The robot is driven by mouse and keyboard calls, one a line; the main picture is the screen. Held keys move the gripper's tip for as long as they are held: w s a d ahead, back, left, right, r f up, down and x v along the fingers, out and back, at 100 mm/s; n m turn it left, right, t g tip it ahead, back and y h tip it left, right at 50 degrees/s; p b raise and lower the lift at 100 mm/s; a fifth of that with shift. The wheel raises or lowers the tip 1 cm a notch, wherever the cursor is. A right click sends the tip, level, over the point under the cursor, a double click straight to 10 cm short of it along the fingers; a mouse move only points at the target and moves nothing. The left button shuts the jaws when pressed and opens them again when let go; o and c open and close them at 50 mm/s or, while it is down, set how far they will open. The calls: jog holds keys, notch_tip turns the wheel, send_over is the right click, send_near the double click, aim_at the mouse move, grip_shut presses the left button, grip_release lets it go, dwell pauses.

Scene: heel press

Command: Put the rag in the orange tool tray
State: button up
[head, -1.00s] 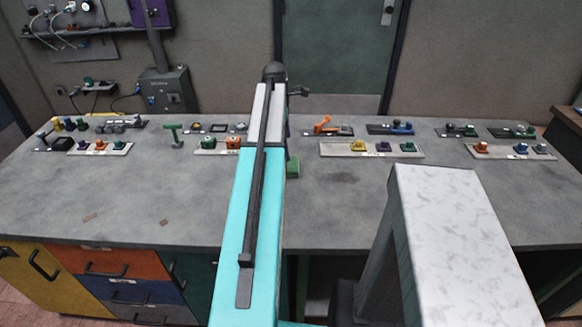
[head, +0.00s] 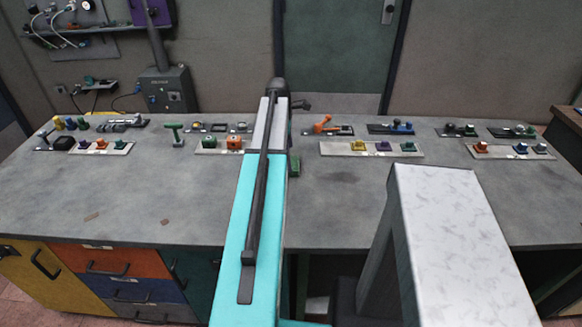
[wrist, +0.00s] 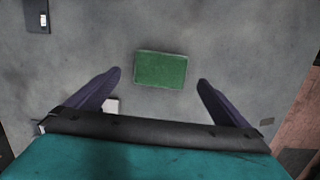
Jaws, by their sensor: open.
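A green rectangular piece (wrist: 161,70) lies on the grey bench top in the wrist view, between and just beyond my fingertips. It may be the rag; its material is unclear. Part of a green piece (head: 294,166) also shows beside my arm in the head view. My gripper (wrist: 159,78) is open and empty, its two dark fingers apart on either side of the green piece. In the head view my arm hides the gripper. I cannot identify an orange tool tray; an orange drawer front (head: 104,263) shows below the bench at left.
Control panels with coloured knobs and levers line the back of the bench (head: 120,200), including a pale panel (head: 371,149) right of my arm. An orange lever (head: 322,124) stands behind it. The front left of the bench is mostly clear.

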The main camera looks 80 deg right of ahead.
jog(key=shift+s+f+p, duration=0.25)
jog(key=shift+f+p, duration=0.05)
jog(key=shift+f, duration=0.9)
jog(key=shift+s+f+p, duration=0.2)
jog(key=shift+f+p, duration=0.1)
jog(key=shift+f, duration=0.85)
jog(key=shift+c, duration=0.4)
jog(key=c, duration=1.1)
jog(key=shift+r, duration=0.2)
jog(key=shift+c, duration=0.2)
jog(key=shift+r+b, duration=0.45)
jog(key=shift+r, duration=0.6)
jog(key=s+a+r+b, duration=0.1)
jog(key=s+a, duration=0.1)
jog(key=a, duration=0.3)
jog(key=s+a+b, duration=0.1)
jog(key=s+a, duration=0.1)
jog(key=a, duration=0.2)
jog(key=s+a+r+b, duration=0.1)
jog(key=s+a, duration=0.1)
jog(key=a, duration=0.3)
jog(key=shift+s+a+r, duration=0.3)
jog(key=shift+s, duration=0.05)
